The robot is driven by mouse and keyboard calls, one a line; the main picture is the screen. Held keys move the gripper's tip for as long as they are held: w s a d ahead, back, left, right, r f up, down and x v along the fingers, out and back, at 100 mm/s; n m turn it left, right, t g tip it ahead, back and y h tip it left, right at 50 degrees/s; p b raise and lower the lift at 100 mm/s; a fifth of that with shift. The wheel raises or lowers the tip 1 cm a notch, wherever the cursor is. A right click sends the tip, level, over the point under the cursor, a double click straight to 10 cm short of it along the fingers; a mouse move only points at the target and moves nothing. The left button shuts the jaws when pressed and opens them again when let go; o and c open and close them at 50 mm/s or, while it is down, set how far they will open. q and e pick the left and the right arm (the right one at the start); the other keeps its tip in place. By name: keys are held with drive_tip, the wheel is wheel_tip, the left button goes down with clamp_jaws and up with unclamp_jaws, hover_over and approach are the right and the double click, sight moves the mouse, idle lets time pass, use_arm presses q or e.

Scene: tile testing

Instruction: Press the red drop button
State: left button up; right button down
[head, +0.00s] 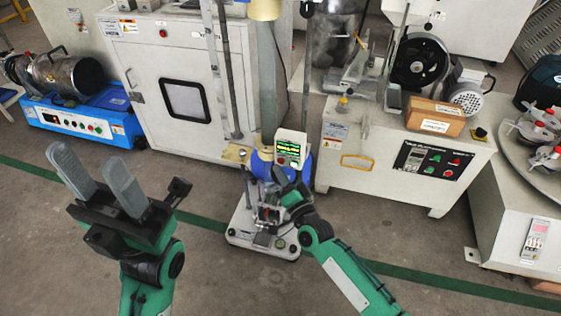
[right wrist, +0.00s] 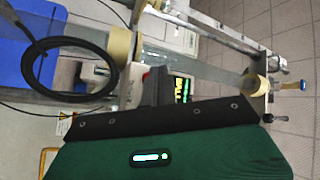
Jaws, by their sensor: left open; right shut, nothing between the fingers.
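A small white control box (head: 291,147) with a lit green and yellow display stands on the machine in the middle of the head view. Small buttons lie below its display, but a red drop button is too small to make out surely. My right gripper (head: 279,176) is shut and empty, just below and in front of the box. In the right wrist view, the shut fingers (right wrist: 158,84) are beside the lit display (right wrist: 183,88) and hide part of the box. Contact cannot be told. My left gripper (head: 86,158) is open and empty, at the left above the floor.
The machine's white base (head: 262,240) stands on the floor, with a vertical column (head: 266,90) behind the box. A white cabinet (head: 185,60) is behind left, and a grinding machine (head: 400,165) with its own buttons is at the right. The front floor is clear.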

drive_tip(key=shift+w+d, duration=0.15)
drive_tip(key=shift+w, duration=0.2)
drive_tip(key=shift+w, duration=0.15)
idle(0.3)
drive_tip(key=shift+w+d, duration=0.15)
drive_tip(key=shift+w, duration=0.15)
idle(0.5)
drive_tip(key=shift+s, duration=0.15)
drive_tip(key=shift+s+a+p, duration=0.3)
drive_tip(key=shift+s, duration=0.45)
